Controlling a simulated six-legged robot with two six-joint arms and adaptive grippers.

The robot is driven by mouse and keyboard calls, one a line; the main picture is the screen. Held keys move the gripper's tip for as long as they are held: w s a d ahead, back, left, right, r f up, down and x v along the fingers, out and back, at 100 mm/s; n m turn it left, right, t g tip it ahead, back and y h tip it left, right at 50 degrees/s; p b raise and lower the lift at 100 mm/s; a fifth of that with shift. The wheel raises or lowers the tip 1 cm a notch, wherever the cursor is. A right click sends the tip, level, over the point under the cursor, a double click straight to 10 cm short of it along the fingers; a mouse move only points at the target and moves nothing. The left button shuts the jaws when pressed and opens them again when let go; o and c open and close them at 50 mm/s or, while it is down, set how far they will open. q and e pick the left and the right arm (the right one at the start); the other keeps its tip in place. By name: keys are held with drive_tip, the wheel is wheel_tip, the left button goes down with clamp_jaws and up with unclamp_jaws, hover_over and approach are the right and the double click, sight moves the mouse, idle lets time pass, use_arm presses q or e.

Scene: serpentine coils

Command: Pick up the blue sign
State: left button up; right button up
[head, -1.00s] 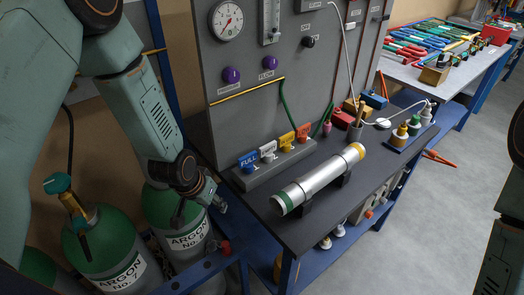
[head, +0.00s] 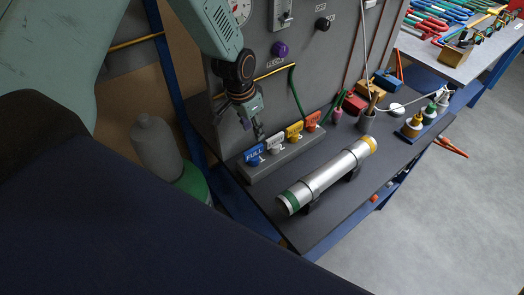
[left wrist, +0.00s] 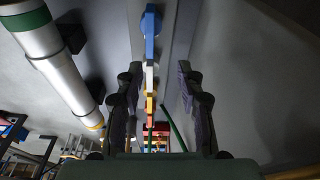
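The blue sign (head: 254,156), lettered FULL, stands upright at the near left end of a grey rack (head: 262,175) on the dark bench. White (head: 275,143), yellow (head: 294,131) and orange (head: 312,121) signs stand in a row beside it. My left gripper (head: 252,128) is just above the blue and white signs, pointing down and apart from them. In the left wrist view its two fingers (left wrist: 158,70) are spread and empty. The blue sign (left wrist: 150,30) shows edge-on beyond the fingertips, in line with the gap. My right gripper is out of view.
A silver cylinder (head: 325,176) with green and yellow ends lies on a stand right of the rack. A grey panel with knobs (head: 279,49) and a green hose (head: 293,95) rises close behind. Bare bench top lies in front of the cylinder.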

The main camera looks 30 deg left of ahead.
sight(253, 149)
use_arm(q)
drive_tip(key=shift+s+d+m+g, duration=0.3)
drive_tip(key=shift+s+m+g, duration=0.1)
drive_tip(key=shift+s, duration=0.45)
drive_tip(key=f, duration=0.7)
drive_tip(key=shift+w+d+f, duration=0.15)
drive_tip(key=shift+d+f, duration=0.05)
drive_tip(key=shift+d, duration=0.05)
drive_tip(key=shift+a+f, duration=0.1)
drive_tip(key=shift+a, duration=0.1)
clamp_jaws()
